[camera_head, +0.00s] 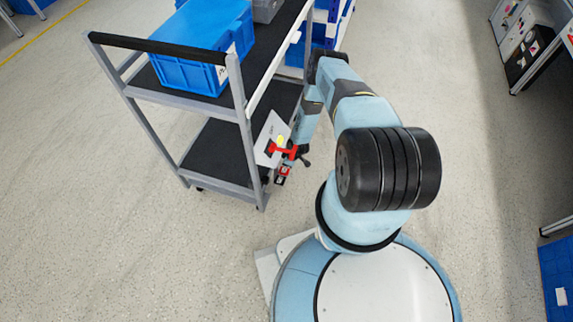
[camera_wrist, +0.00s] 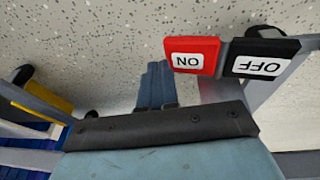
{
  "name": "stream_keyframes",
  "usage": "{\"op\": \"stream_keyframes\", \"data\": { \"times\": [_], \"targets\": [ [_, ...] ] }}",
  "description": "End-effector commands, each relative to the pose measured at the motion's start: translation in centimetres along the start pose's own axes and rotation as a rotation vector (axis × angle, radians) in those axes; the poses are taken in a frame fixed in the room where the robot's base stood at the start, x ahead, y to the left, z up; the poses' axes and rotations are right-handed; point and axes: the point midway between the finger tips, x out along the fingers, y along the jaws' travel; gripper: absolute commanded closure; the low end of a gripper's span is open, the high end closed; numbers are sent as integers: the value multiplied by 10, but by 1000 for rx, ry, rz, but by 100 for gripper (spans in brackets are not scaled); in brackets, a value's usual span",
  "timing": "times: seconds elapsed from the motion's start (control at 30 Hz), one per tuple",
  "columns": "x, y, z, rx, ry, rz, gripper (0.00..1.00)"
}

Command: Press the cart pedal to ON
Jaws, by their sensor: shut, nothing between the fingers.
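The cart pedal shows close up in the wrist view, with its lettering upside down. Its red ON half (camera_wrist: 192,56) is on the left and its black OFF half (camera_wrist: 262,59) on the right. I cannot tell which half is lower. In the head view the pedal (camera_head: 284,171) is small, low at the cart's near right corner. My gripper (camera_wrist: 157,68) is shut and empty, its two fingers together just left of the ON half. I cannot tell whether they touch the pedal. In the head view the fingers are hard to make out beside the cart.
The grey cart (camera_head: 200,105) has black shelves and carries a blue crate (camera_head: 203,45). The floor left and in front is clear.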

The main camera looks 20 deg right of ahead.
Motion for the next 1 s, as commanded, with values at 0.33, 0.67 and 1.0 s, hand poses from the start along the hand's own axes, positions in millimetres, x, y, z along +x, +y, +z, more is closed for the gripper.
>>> {"op": "stream_keyframes", "data": {
  "times": [0.33,0.67,1.0],
  "targets": [
    [-49,24,0,-2,2,2,100],
    [-79,35,-2,-9,2,-2,100],
    [-81,34,-3,-13,2,-4,100]
  ]
}}
